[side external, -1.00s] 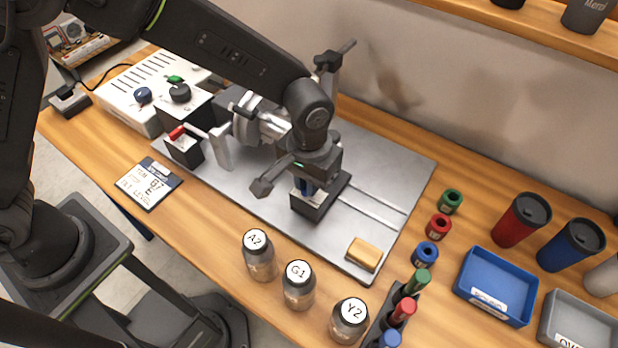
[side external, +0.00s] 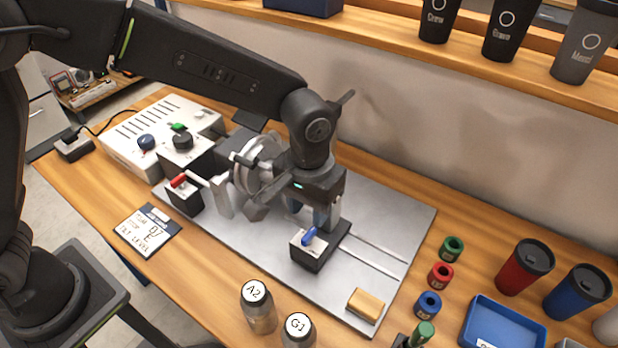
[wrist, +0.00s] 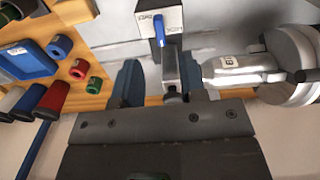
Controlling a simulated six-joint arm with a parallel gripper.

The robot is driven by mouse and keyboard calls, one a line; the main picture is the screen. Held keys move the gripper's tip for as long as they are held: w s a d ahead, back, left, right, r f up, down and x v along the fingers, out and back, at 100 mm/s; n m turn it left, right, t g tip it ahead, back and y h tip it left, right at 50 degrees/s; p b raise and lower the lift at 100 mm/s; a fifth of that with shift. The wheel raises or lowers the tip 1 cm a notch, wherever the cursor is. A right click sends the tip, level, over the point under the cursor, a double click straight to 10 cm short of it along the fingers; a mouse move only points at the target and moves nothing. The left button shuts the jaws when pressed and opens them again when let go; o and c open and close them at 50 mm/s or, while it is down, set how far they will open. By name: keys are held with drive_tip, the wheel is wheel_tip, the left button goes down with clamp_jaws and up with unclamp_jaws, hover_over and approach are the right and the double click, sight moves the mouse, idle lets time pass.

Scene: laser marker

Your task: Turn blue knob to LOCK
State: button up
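The blue knob (side external: 309,236) is a small lever on top of a dark block with a white label plate (side external: 311,246), on the grey metal plate. In the wrist view the blue knob (wrist: 158,29) points lengthwise between two printed words, too small to read surely. My gripper (side external: 308,210) is just behind the knob and appears apart from it. In the wrist view my gripper (wrist: 160,80) has its two blue-grey fingers spread, with the knob beyond the tips and nothing held between them.
A clamp-like device with a metal wheel (side external: 258,175) stands close left of my gripper. A tan block (side external: 365,305) lies front right. The plate right of the knob is mostly clear.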

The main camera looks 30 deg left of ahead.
wheel_tip(320, 180, up, 7)
idle(0.3)
drive_tip(key=shift+r, duration=0.15)
wheel_tip(320, 180, up, 6)
hover_over(309, 233)
drive_tip(key=shift+r, duration=0.45)
idle(0.4)
drive_tip(key=s+a+r+t, duration=0.2)
drive_tip(key=s+a, duration=0.3)
drive_tip(key=a, duration=0.4)
drive_tip(key=s+a+r+t, duration=0.15)
drive_tip(key=s+a, duration=0.25)
drive_tip(key=a, duration=0.4)
drive_tip(key=s+a+f+t, duration=0.2)
drive_tip(key=s+a+f, duration=0.2)
drive_tip(key=s+a, duration=0.1)
drive_tip(key=shift+s+a+f, duration=0.2)
drive_tip(key=shift+s, duration=0.5)
